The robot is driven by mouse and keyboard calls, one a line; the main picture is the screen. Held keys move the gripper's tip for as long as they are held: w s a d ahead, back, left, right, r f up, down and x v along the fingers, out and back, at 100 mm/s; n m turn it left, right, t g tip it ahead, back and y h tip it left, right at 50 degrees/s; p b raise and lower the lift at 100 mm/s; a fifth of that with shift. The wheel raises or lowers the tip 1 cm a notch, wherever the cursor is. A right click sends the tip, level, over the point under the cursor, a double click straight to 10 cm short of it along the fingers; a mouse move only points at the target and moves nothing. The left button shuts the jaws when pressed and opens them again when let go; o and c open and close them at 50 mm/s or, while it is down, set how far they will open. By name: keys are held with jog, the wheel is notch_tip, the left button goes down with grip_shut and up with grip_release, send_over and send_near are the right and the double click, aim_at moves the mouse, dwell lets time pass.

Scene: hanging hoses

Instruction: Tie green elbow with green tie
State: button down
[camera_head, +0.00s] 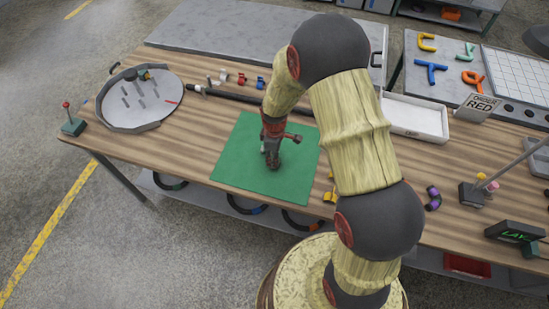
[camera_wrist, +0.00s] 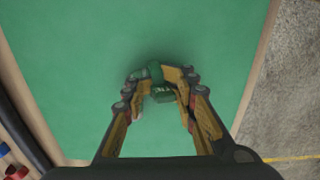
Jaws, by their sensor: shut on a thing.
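My gripper (camera_head: 272,160) is over the green mat (camera_head: 235,165) on the wooden bench, pointing down. In the wrist view its fingers (camera_wrist: 162,82) are closed in on a small green piece (camera_wrist: 155,71), which looks like the green elbow. A darker green part with a pale mark (camera_wrist: 162,94) sits between the fingers, just below it in the picture. I cannot tell whether this is the green tie or part of the same piece. The fingers hide much of it. In the head view the held piece is too small and dark to make out.
A round grey tray with pegs (camera_head: 150,112) stands at the left, a white tray (camera_head: 415,119) at the right. A black hose (camera_head: 235,97) and small red and blue clips (camera_head: 241,79) lie behind the mat. Yellow (camera_head: 330,194) and purple (camera_head: 433,198) pieces lie to the right.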

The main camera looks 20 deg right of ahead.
jog(key=shift+s+d+f, duration=0.1)
jog(key=shift+d+f, duration=0.05)
jog(key=shift+f, duration=0.75)
jog(key=shift+s+f+b, duration=0.15)
jog(key=shift+f+b, duration=0.15)
jog(key=c, duration=2.1)
grip_release()
jog(key=o, duration=0.4)
jog(key=shift+w+f, duration=0.2)
jog(key=shift+w, duration=0.1)
jog(key=o, duration=0.4)
jog(key=shift+r, duration=0.15)
jog(key=shift+o, duration=0.2)
jog(key=shift+r, duration=0.1)
jog(key=shift+r, duration=0.1)
